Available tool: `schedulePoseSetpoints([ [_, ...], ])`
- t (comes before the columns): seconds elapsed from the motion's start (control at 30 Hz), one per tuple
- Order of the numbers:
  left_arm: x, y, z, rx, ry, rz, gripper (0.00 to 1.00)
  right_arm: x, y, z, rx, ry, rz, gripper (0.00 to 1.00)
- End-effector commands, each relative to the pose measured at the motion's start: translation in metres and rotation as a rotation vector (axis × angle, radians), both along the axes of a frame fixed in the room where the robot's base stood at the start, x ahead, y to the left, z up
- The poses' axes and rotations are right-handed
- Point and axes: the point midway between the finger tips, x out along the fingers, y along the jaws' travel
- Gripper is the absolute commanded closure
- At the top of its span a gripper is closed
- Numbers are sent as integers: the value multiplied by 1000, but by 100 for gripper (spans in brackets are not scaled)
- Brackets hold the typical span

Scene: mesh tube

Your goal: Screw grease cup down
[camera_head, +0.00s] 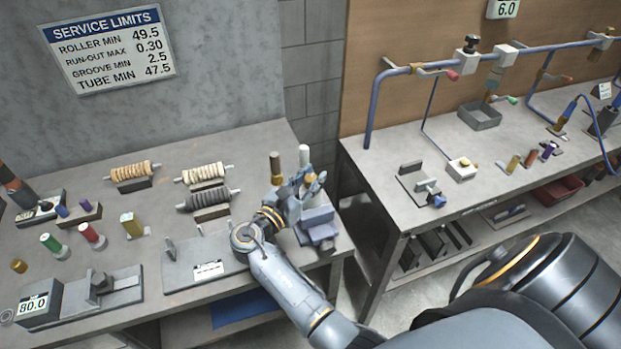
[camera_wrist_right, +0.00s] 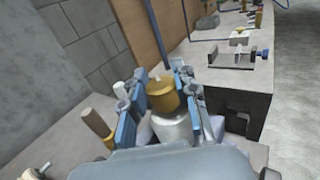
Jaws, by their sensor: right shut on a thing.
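The grease cup has a brass cap (camera_wrist_right: 162,94), seen in the wrist view above a pale grey rounded body (camera_wrist_right: 172,128). My right gripper (camera_head: 306,186) is at the right end of the left bench, above a blue-grey block (camera_head: 318,229). Its blue finger pads stand on both sides of the brass cap in the wrist view (camera_wrist_right: 160,102), and it is shut on the cap. The cap looks upright. In the head view the gripper mostly hides the cup, and the join between cap and body is hard to make out. My left gripper is not in view.
A dark-topped post (camera_head: 276,166) and a white-topped post (camera_head: 304,155) stand close behind the gripper. Several wound rollers (camera_head: 208,198) lie on the left bench (camera_head: 150,200). A gap separates it from the right bench (camera_head: 385,170), which carries blue pipework.

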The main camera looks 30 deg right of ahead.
Motion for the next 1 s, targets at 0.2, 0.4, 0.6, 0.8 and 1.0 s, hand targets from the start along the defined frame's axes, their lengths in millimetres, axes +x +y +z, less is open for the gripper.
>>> schedulePoseSetpoints([
  [0.2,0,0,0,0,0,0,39,0,-1,0,-1,0,-1,100],
  [0.4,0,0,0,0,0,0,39,0,-1,0,-1,0,-1,51],
  [0.6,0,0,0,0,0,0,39,0,0,0,-1,0,-1,46],
  [0.8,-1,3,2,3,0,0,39,-1,-1,1,-1,0,15,46],
  [1.0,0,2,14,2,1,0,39,-2,-2,3,-5,2,153,46],
])
